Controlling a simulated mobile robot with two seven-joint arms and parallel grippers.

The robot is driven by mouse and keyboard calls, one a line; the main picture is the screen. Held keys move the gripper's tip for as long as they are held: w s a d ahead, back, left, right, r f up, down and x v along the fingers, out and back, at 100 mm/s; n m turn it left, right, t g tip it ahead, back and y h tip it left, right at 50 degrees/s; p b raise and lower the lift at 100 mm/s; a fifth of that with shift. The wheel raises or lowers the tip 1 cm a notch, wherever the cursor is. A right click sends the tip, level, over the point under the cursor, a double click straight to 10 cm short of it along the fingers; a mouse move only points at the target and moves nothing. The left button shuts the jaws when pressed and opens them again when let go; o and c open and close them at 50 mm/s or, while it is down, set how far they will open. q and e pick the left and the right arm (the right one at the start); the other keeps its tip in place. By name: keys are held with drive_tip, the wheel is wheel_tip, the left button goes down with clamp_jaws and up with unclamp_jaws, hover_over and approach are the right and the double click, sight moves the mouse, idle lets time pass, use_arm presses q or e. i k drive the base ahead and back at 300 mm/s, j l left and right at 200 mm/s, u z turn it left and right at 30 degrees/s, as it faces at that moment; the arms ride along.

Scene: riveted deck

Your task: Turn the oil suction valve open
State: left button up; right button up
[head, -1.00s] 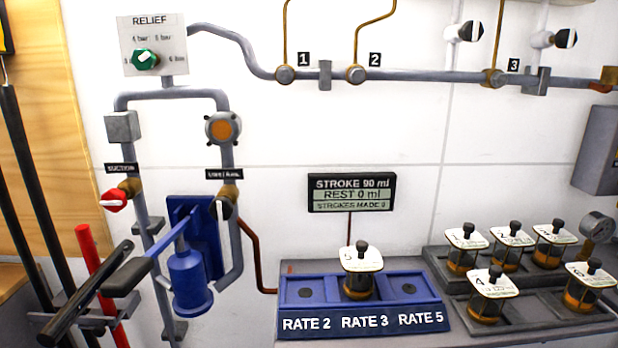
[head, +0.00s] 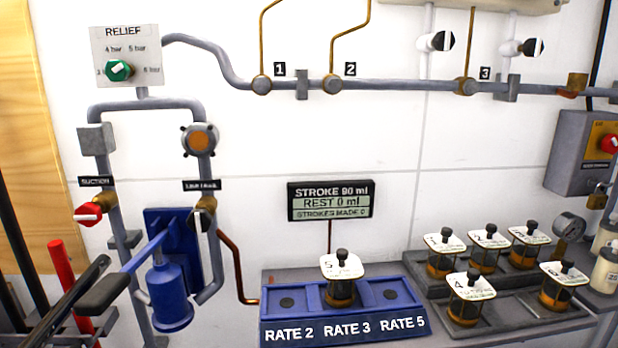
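The suction valve has a red handle (head: 88,214) with a white mark lying roughly level. It sits on a brass body (head: 105,201) on the left grey pipe, under the black SUCTION label (head: 95,181). A second valve with a black handle (head: 205,214) sits on the parallel pipe to its right. A blue hand pump (head: 168,295) with a black-gripped lever (head: 103,294) stands below and between them. Neither of my grippers shows in the head view.
A red rod (head: 62,270) and black bars stand at lower left, below the suction valve. The relief panel (head: 142,75) with a green knob is above. A blue rate stand (head: 275,328) and a display (head: 330,187) are right. Several capped jars stand at lower right.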

sight(89, 214)
drive_tip(key=i+u, duration=0.35)
drive_tip(key=i+l+u, duration=0.15)
drive_tip(key=u, duration=0.25)
